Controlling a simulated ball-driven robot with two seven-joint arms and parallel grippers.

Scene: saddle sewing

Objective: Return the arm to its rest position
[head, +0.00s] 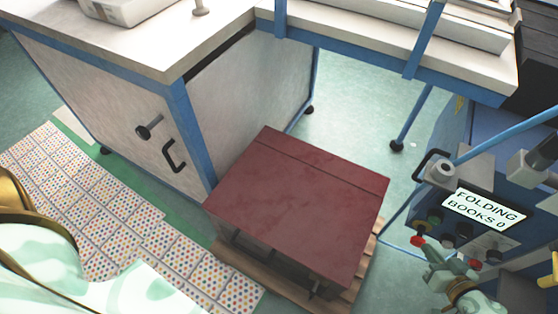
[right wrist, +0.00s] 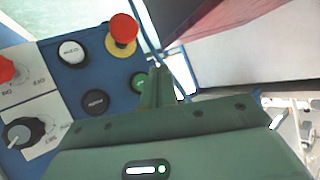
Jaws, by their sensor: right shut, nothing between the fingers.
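My right gripper (head: 434,254) is at the lower right in the head view, in front of the blue control panel (head: 476,238). Its fingers are shut with nothing between them. In the right wrist view the closed fingers (right wrist: 154,66) point at the panel's edge, close to a green button (right wrist: 140,83) and below a red mushroom button (right wrist: 123,30). I cannot tell whether they touch the panel. The arm behind the gripper runs out of the head view at the bottom right. My left gripper is not in view.
A dark red block (head: 300,200) sits on a wooden pallet (head: 262,268). A white cabinet (head: 110,105) with blue edges stands behind. Dotted sheets (head: 75,190) cover the left floor. Green floor (head: 350,100) shows behind the block.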

